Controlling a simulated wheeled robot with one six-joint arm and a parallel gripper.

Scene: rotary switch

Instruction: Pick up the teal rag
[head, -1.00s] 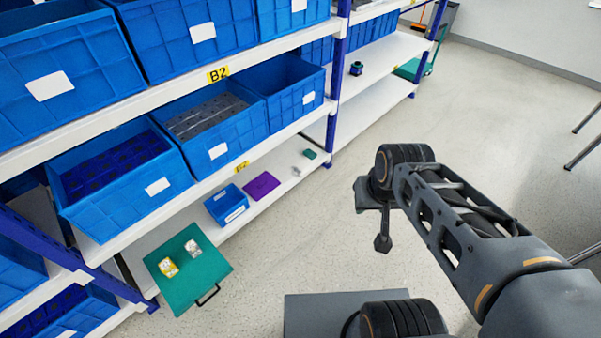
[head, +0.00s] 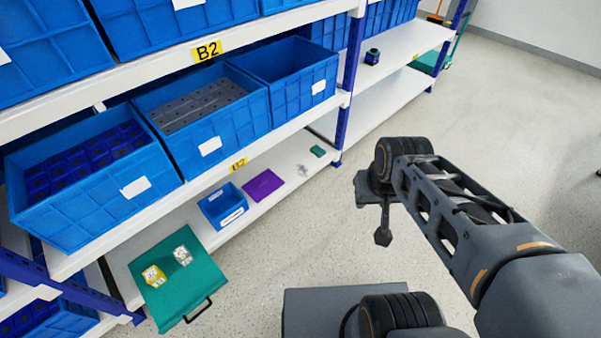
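A small teal item (head: 318,151), which looks like the folded teal rag, lies near the right end of the lower white shelf, close to the blue upright. It is too small to make out its folds. My gripper (head: 382,236) hangs at the end of my folded arm, over the floor to the right of the shelf. It is well apart from the teal item. Its fingers are dark and small here, and I cannot tell whether they are open or shut.
The lower shelf (head: 282,182) also holds a purple mat (head: 263,185), a small grey item (head: 303,170) and a small blue bin (head: 223,206). A teal handled tray (head: 178,285) with two small boxes juts out at left. Large blue crates (head: 202,110) stand above. The floor (head: 500,130) at right is clear.

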